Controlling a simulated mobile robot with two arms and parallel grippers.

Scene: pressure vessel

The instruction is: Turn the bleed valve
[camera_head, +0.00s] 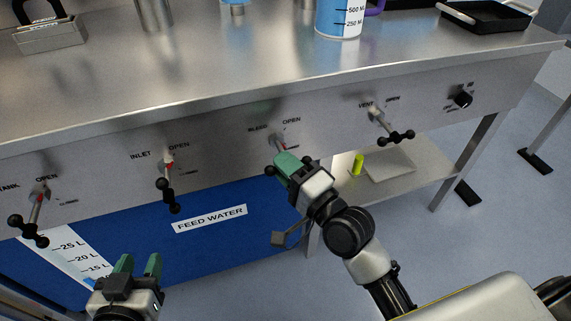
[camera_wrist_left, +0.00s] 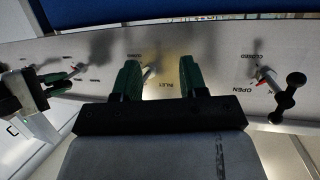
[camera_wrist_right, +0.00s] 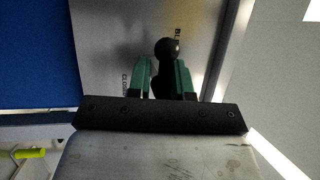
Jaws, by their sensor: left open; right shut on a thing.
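The bleed valve (camera_head: 278,140) is on the front panel under the BLEED and OPEN labels. My left gripper (camera_head: 139,264) is open and empty, low in front of the blue feed water tank. In the left wrist view its green fingers (camera_wrist_left: 159,78) are apart, with the panel behind.
Similar black-knobbed valves line the panel: tank (camera_head: 35,220), inlet (camera_head: 168,180) and vent (camera_head: 385,127). A dark rotary knob (camera_head: 462,99) is at the right. The blue feed water tank (camera_head: 245,240) stands below. A lower shelf (camera_head: 410,165) carries a yellow-green item (camera_head: 358,164).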

